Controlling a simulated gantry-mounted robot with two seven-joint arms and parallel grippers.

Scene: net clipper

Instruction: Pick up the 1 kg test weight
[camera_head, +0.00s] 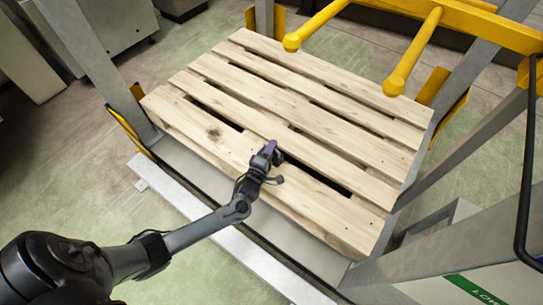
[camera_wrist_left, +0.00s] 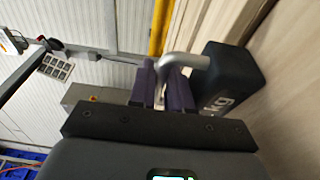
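The 1 kg test weight (camera_wrist_left: 228,82) shows in the left wrist view as a dark block with pale "kg" lettering and a bent silver handle (camera_wrist_left: 188,60). My left gripper (camera_wrist_left: 162,88) has its two purple fingers close together, with the end of the handle between them. The block is just right of the fingers. In the head view my left gripper (camera_head: 269,148) is over the middle of the wooden pallet (camera_head: 215,132). The weight is hard to make out there against the dark gripper. I cannot tell whether the weight touches the pallet. My right gripper is not in view.
Yellow bars with rounded ends (camera_head: 405,68) reach over the pallet's far right side. Grey frame posts (camera_head: 88,52) stand around the pallet, and a metal ledge (camera_head: 235,245) runs along its near side. Most of the pallet top is bare.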

